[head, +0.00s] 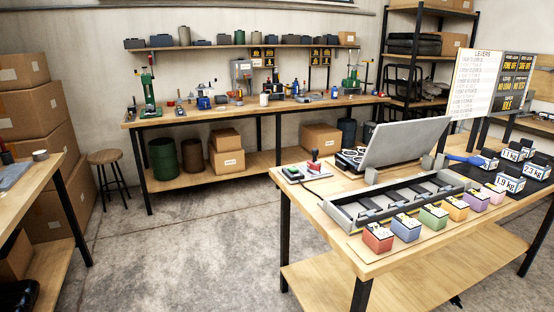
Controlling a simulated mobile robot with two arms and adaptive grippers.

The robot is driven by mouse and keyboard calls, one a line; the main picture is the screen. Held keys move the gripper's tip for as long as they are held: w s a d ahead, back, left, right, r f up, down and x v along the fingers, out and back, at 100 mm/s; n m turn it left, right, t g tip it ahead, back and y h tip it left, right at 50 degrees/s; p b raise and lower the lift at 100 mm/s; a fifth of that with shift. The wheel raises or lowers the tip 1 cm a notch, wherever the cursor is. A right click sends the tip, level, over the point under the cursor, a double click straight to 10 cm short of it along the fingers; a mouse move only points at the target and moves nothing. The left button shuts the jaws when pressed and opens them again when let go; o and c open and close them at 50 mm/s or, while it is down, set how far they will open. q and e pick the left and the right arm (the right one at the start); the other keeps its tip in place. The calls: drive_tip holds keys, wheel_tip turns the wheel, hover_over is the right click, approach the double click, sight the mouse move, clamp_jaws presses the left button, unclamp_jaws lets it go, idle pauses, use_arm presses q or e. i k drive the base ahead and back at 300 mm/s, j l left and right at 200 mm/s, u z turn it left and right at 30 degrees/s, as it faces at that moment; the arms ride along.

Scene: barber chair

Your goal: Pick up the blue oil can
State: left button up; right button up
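No blue oil can can be made out for certain in the head view. Small blue things stand on the far workbench (170,115): a squat blue item (203,103) left of its middle, a slim one (295,88) and another small blue item (334,93) towards the right. They are too small to tell apart by kind. A blue elongated thing (464,158) lies on the near right table, beside the weights. Neither of my grippers is in view.
The near right table (350,258) holds a grey tray, a raised grey panel (402,142), several coloured boxes and weights. Another table edge (55,185) is at near left. The concrete floor (200,230) between is clear.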

sight(334, 91)
drive_tip(key=i+j+u, duration=0.4)
drive_tip(key=i, duration=0.3)
drive_tip(key=i+u, duration=0.4)
drive_tip(key=i, duration=0.25)
drive_tip(key=i+z, duration=0.1)
drive_tip(key=i, duration=1.15)
drive_tip(key=i+j+z, duration=0.1)
drive_tip(key=i, duration=1.1)
drive_tip(key=i+z, duration=0.4)
drive_tip(key=i+j+z, duration=0.15)
drive_tip(key=i+z, duration=0.2)
drive_tip(key=i, duration=0.25)
drive_tip(key=i+j+z, duration=0.25)
drive_tip(key=i+z, duration=0.15)
drive_tip(key=i+l+z, duration=0.2)
drive_tip(key=i+z, duration=1.25)
drive_tip(key=i+l, duration=0.1)
drive_tip(key=i, duration=0.75)
drive_tip(key=i+u, duration=0.1)
drive_tip(key=i, duration=0.8)
